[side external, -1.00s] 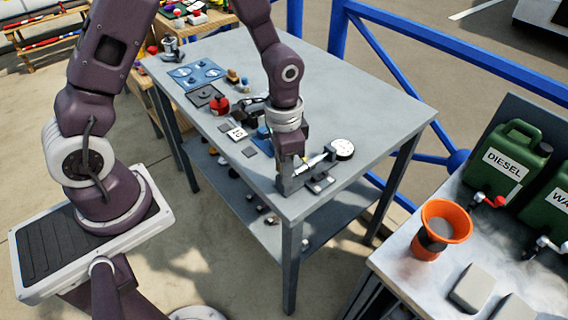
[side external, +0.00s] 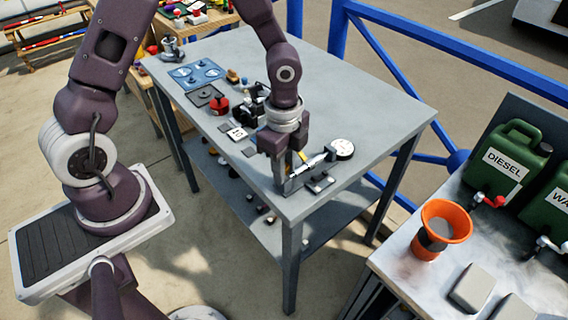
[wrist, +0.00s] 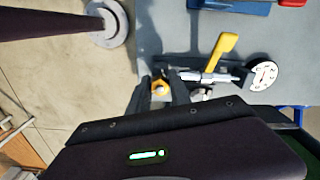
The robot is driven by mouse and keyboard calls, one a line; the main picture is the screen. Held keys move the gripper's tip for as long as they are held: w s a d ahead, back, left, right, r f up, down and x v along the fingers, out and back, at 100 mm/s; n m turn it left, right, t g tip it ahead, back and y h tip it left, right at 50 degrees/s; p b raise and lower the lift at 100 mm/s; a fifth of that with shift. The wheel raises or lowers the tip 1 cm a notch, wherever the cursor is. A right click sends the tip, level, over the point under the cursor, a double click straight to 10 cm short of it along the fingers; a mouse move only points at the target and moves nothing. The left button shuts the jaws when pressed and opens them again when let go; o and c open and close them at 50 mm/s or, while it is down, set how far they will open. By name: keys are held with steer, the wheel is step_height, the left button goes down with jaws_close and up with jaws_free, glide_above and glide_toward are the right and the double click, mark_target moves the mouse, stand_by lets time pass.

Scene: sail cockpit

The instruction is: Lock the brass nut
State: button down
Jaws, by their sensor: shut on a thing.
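The brass nut (wrist: 160,88) shows as a small yellow-gold piece between the fingers of my gripper (wrist: 159,93) in the wrist view. My gripper is shut on it. The nut sits at the left end of a silver shaft (wrist: 206,77), which has a yellow lever (wrist: 224,50) standing across it. A round white dial (wrist: 263,73) is at the shaft's right end. In the side view my gripper (side external: 284,178) points down at the near end of the same fixture (side external: 318,160), close to the table's front edge. The fingers hide the nut there.
The fixture stands on a grey table (side external: 365,110). Behind my gripper are a red-topped item (side external: 222,105), a white card (side external: 237,133) and blue panels (side external: 195,73). An orange funnel (side external: 446,222) and green cans (side external: 515,155) stand on a separate bench at right. The table's right rear is clear.

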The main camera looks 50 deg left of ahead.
steer(key=m, duration=0.5)
steer(key=c, duration=1.5)
jaws_free()
steer(key=shift+r, duration=3.5)
